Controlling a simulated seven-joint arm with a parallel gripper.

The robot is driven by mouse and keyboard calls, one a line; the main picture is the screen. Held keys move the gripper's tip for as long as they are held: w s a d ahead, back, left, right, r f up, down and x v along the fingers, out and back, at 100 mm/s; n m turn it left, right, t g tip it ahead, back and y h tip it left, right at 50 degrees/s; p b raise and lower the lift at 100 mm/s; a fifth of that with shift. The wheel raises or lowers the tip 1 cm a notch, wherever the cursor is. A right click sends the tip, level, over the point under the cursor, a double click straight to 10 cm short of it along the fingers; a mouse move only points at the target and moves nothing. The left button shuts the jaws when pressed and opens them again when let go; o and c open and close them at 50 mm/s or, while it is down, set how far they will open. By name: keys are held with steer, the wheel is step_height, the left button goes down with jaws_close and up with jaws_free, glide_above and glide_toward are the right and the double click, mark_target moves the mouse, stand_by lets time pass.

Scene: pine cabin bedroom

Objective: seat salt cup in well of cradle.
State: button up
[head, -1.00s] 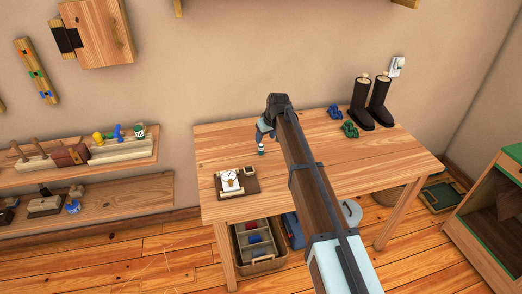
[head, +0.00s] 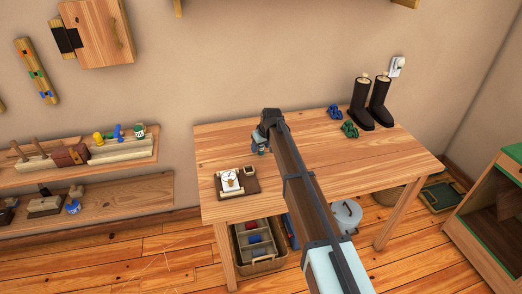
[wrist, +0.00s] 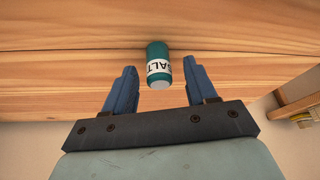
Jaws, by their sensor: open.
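The salt cup (wrist: 158,66), dark green with a white band lettered "SALT", is upright on the wooden table in the wrist view. My gripper (wrist: 162,76) is open, with its blue fingers on either side of the cup and gaps between; the cup looks slightly beyond the fingertips. In the head view, the cup (head: 262,151) is small and partly hidden by my gripper (head: 260,145). A dark brown base (head: 251,186), apparently the cradle, sits on the table's left part. It carries a white dial-like piece and a small framed square, possibly the well (head: 248,170).
The table (head: 330,175) has black boots (head: 378,100) and blue and green items (head: 350,129) at its far right. Shelves with small objects are on the left wall. A divided bin (head: 258,245) stands below the table. Tabletop around the cup is clear.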

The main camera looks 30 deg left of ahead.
steer(key=shift+c, duration=0.5)
jaws_close()
steer(key=shift+r, duration=0.1)
